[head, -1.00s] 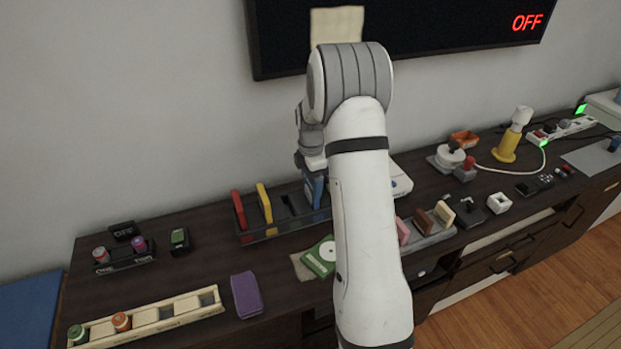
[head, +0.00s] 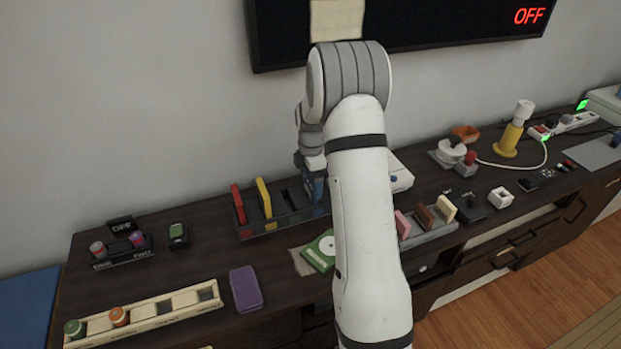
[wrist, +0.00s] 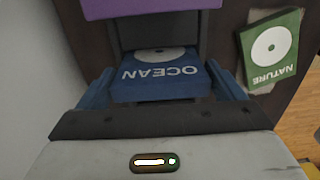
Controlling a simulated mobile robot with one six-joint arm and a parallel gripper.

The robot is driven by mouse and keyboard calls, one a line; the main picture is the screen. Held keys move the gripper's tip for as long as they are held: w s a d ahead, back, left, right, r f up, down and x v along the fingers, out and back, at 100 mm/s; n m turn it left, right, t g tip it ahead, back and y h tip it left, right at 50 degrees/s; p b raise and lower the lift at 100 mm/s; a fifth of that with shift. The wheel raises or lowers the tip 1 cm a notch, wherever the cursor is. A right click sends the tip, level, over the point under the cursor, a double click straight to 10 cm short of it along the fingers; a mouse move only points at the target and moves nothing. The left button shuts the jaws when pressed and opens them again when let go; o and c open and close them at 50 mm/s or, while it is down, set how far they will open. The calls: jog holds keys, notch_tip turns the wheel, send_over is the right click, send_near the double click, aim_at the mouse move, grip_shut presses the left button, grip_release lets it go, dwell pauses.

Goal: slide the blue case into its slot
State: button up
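The blue case (wrist: 160,76), marked OCEAN, sits between the fingers of my gripper (wrist: 163,88) in the wrist view, with the fingers against its two side edges. In the head view my gripper (head: 314,182) is low over the right end of the dark rack (head: 285,224), with the blue case beneath it and mostly hidden. A blue mark shows on the rack front below it. The case's lower part appears to be inside the rack's end slot, but its depth is hidden. A red case (head: 238,204) and a yellow case (head: 264,198) stand upright in the left slots.
A green NATURE case (head: 319,252) lies in front of the rack; it also shows in the wrist view (wrist: 271,47). A purple block (head: 245,291) lies further left. A white device (head: 400,176) and a tray of upright blocks (head: 432,233) stand right of the rack.

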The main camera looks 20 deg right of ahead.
jog(key=shift+o, duration=1.1)
jog(key=shift+r, duration=3.9)
jog(key=shift+r, duration=0.1)
jog(key=s+a+r+m+t, duration=0.1)
jog(key=s+a+r+m, duration=0.35)
jog(key=s, duration=0.25)
jog(key=s+a+r+m, duration=0.3)
jog(key=s+r+m, duration=0.1)
jog(key=s+r, duration=0.15)
jog(key=s+a+m, duration=0.2)
jog(key=s+m, duration=0.2)
jog(key=s, duration=0.5)
jog(key=s+a+m+t, duration=0.1)
jog(key=s+a+m, duration=0.2)
jog(key=s, duration=0.6)
jog(key=shift+a+f+m+t, duration=0.25)
jog(key=shift+f+m+t, duration=0.1)
jog(key=shift+m, duration=0.8)
